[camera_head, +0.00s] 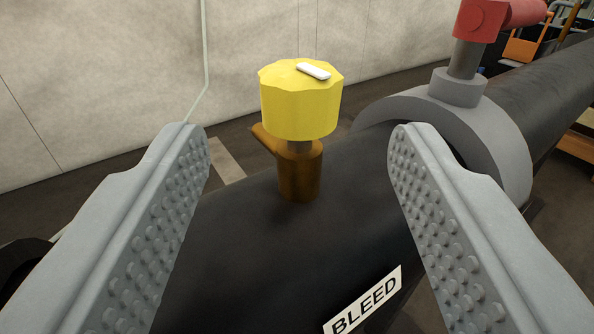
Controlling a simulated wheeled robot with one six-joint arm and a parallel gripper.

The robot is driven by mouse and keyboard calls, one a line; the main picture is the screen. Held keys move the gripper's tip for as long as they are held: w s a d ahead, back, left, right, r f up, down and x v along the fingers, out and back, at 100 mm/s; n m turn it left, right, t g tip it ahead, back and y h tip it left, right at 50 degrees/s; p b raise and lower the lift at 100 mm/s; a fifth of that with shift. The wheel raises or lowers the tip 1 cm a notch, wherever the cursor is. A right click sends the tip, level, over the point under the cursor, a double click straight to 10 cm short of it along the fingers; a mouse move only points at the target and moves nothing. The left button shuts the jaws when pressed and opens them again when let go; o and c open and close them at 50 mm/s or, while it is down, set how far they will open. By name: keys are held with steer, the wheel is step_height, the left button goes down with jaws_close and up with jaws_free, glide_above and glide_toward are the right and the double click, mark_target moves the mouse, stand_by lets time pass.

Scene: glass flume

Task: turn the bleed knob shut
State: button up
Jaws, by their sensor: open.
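The bleed knob (300,106) is a yellow, many-sided cap with a white bar mark on its top, towards the right. It sits upright on a brass-brown valve stem and body (300,172) on top of a black pipe (345,225). A small spout sticks out to the left of the body. A white label (362,303) reading BLEED is on the pipe's near side. My gripper (298,145) is open and empty, with one studded finger at the left and one at the right. The knob shows between and beyond the fingertips, and neither finger appears to touch it.
A grey flange collar (500,140) rings the pipe to the right, with a grey stem and red handle (485,17) above it. A pale panelled wall (100,80) stands behind. Orange items (527,45) are at the far right. Space left of the knob looks clear.

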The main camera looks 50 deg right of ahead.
steer(key=v, duration=1)
steer(key=shift+d+r, duration=0.1)
steer(key=shift+r, duration=0.05)
steer(key=d+r+n+t+y, duration=0.1)
steer(key=d+r+t+y, duration=0.25)
steer(key=d+r, duration=0.75)
steer(key=d+r+n+t+y, duration=0.1)
steer(key=d+r+t+y, duration=0.45)
steer(key=r, duration=0.85)
steer(key=s+d+r+n, duration=0.2)
steer(key=s+d+r, duration=0.3)
steer(key=d+r, duration=0.2)
steer(key=s+d+r+n+t+y, duration=0.1)
steer(key=s+d+r+n+y, duration=0.2)
steer(key=s, duration=0.5)
steer(key=s+d+r+n+y, duration=0.1)
steer(key=s+d+n+y, duration=0.1)
steer(key=s+d+y, duration=0.35)
steer(key=s+d+f+g+h, duration=0.1)
steer(key=s+d+f, duration=0.1)
steer(key=s, duration=0.4)
steer(key=s+d+f+n+g, duration=0.1)
steer(key=s+d+f, duration=0.1)
steer(key=s, duration=0.5)
steer(key=s+d+f+n+g+h, duration=0.1)
steer(key=s+d+f, duration=0.1)
steer(key=s, duration=0.5)
steer(key=shift+d+f+h, duration=0.35)
steer(key=shift+d+f, duration=0.05)
steer(key=shift+f, duration=0.4)
